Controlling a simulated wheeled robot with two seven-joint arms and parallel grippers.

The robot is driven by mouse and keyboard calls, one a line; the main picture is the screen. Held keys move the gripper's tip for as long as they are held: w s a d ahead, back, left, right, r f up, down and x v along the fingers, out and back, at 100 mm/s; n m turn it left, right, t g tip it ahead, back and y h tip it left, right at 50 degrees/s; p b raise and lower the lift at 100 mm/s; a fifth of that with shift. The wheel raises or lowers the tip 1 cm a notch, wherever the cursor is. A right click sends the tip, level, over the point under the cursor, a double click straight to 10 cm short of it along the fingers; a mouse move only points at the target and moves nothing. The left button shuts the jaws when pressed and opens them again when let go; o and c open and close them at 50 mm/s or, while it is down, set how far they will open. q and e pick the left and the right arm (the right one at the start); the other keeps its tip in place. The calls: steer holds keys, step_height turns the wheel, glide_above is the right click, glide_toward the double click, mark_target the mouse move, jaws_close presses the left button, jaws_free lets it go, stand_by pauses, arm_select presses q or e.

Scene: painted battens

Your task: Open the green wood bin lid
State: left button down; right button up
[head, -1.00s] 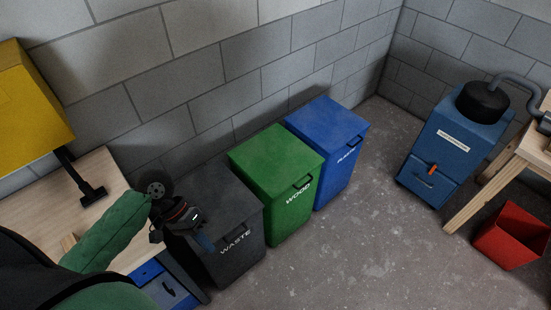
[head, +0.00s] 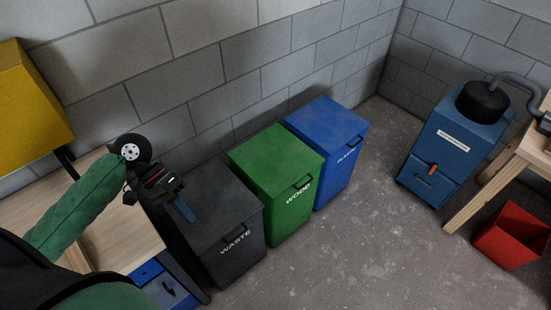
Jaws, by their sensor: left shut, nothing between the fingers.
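The green wood bin (head: 288,213) stands between the waste bin and the blue bin, with "WOOD" in white on its front. Its green lid (head: 274,156) lies flat and closed, with a dark handle (head: 302,182) at the front edge. My left gripper (head: 187,212) is shut and empty, its bluish fingers over the left part of the waste bin's lid, to the left of the wood bin and apart from it. I cannot tell whether the fingers touch the waste lid. My right gripper is not in view.
The dark waste bin (head: 238,256) stands left of the wood bin and the blue bin (head: 341,172) right of it, both lids closed. A wooden bench (head: 122,235) is at left. A blue machine (head: 443,150) and a red bin (head: 510,236) stand right. The floor in front is clear.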

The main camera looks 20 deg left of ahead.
arm_select(q)
steer(key=shift+w+a+r, duration=0.15)
steer(key=shift+a+r, duration=0.1)
steer(key=shift+r, duration=0.1)
steer(key=shift+a, duration=0.1)
steer(key=w+a+r+g+h, duration=0.1)
steer(key=w+a+r, duration=0.5)
steer(key=a+r, duration=0.2)
steer(key=shift+a+r, duration=0.2)
steer(key=shift+a, duration=0.15)
stand_by(0.6)
steer(key=shift+a, duration=0.1)
